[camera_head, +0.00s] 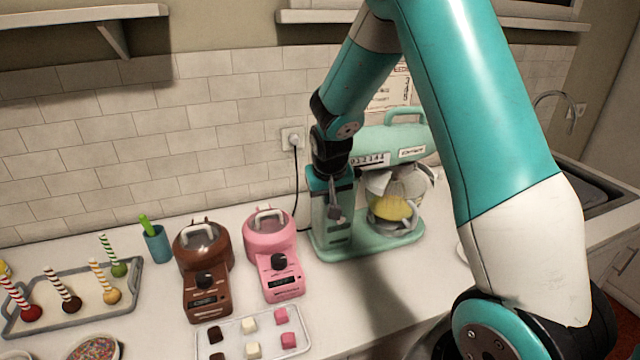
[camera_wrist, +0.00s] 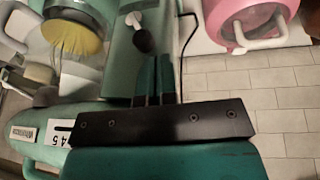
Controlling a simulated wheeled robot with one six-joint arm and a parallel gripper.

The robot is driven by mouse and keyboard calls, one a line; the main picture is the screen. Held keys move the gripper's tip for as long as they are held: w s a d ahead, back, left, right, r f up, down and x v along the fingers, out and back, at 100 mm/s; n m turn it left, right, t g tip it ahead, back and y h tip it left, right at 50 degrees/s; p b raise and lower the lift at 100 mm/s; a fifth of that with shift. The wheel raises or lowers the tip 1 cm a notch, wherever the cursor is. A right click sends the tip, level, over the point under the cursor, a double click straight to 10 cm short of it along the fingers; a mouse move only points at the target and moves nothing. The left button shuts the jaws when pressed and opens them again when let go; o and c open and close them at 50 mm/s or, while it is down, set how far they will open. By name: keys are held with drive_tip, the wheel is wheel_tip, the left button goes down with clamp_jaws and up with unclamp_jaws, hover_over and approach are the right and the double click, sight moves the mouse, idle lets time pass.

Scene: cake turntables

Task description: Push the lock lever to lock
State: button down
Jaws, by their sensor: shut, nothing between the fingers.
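The mint-green stand mixer (camera_head: 398,142) stands on the counter against the tiled wall, with a glass bowl (camera_head: 392,190) of yellow mix at its right side. The lock lever (camera_wrist: 143,39), a dark knob on a pale stem, shows on the mixer's column in the wrist view. My gripper (camera_wrist: 153,62) is shut and empty, its teal fingertips just short of the knob in that view; I cannot tell whether they touch. In the head view my wrist is at the mixer's column, and the fingertips are hard to make out there.
A pink machine (camera_head: 270,237) and a brown machine (camera_head: 203,255) stand left of the mixer. A candy tray (camera_head: 235,345) lies in front, a tray of cake pops (camera_head: 70,300) at far left. A black cord (camera_head: 296,185) hangs from the wall socket beside the mixer.

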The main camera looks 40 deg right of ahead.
drive_tip(key=s+a+r+b, duration=0.1)
drive_tip(key=a+r+b, duration=0.1)
drive_tip(key=a+r, duration=0.5)
drive_tip(key=shift+v, duration=1.6)
drive_tip(key=shift+w+d+r, duration=0.1)
drive_tip(key=shift+w+d, duration=0.05)
drive_tip(key=shift+d, duration=0.05)
drive_tip(key=a+f+h+b, duration=0.1)
drive_tip(key=b, duration=0.1)
drive_tip(key=f+h+b, duration=0.1)
drive_tip(key=f+b, duration=0.1)
drive_tip(key=a+f+h+b, duration=0.1)
drive_tip(key=h+b, duration=0.1)
drive_tip(key=shift+w+a+f+b, duration=0.2)
drive_tip(key=shift+a+f+b, duration=0.05)
drive_tip(key=shift+a+b, duration=0.1)
